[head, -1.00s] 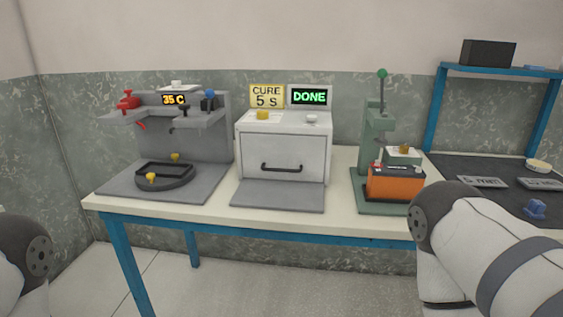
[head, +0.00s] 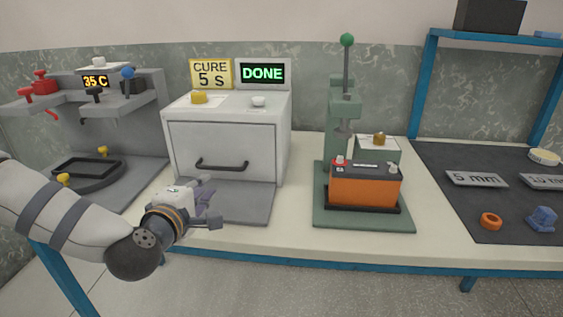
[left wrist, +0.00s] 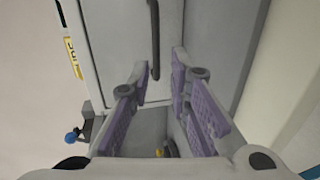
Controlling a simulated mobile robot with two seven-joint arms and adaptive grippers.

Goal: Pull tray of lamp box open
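The lamp box (head: 222,140) is a white box on the table, with its tray front (head: 190,148) shut flush and a dark bar handle (head: 222,166) across it. A DONE display (head: 262,73) and a yellow CURE 5 S sign (head: 211,75) stand on top of it. My left gripper (head: 211,203) is open and empty, in front of and below the handle, apart from it. In the left wrist view the handle (left wrist: 155,38) lies ahead, between the lines of the purple-padded fingers (left wrist: 160,72). My right gripper is not in view.
A grey plate (head: 240,205) lies before the box. To its left is a grey fixture (head: 140,108) with a 35 C display. To its right is a green press (head: 343,120) with an orange battery (head: 365,188). A dark mat (head: 440,205) lies farther right.

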